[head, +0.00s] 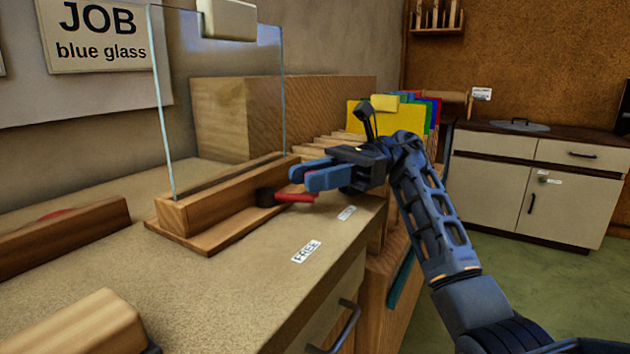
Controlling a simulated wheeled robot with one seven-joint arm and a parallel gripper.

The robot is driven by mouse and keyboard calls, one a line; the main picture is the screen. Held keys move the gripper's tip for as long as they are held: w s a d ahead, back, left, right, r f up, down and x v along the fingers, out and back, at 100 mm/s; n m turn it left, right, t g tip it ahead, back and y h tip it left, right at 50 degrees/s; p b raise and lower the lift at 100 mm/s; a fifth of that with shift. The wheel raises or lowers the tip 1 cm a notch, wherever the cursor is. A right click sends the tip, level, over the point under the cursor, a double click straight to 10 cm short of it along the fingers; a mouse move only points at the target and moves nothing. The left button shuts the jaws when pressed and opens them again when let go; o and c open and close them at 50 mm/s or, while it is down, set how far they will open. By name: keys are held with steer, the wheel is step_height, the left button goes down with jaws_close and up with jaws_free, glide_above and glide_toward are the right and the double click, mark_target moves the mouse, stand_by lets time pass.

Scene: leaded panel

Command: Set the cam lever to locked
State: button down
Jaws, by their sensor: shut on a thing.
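The cam lever (296,197) has a red handle on a dark round pivot. It sits at the front of a wooden clamp base (235,205) on the bench. The handle points right, nearer a small label (347,213) that I cannot read than the FREE label (306,251). My gripper (308,178), with blue fingers, is at the handle and shut on it. The fingers hide part of the handle. A clear glass pane (215,110) stands upright in the base's slot.
A wooden rack (330,148) with coloured glass sheets (372,117) stands behind my gripper. A wooden block (85,328) lies at the front left, and a wooden rail (65,238) at the left. The bench between them is clear. A cabinet (535,185) stands at the far right.

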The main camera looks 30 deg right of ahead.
steer(key=shift+r, duration=0.4)
steer(key=c, duration=1.1)
jaws_free()
steer(key=shift+o, duration=1)
steer(key=shift+f, duration=0.15)
steer(key=shift+w+d, duration=0.2)
steer(key=shift+d, duration=1.75)
steer(key=shift+w+d, duration=0.15)
steer(key=shift+d, duration=1.75)
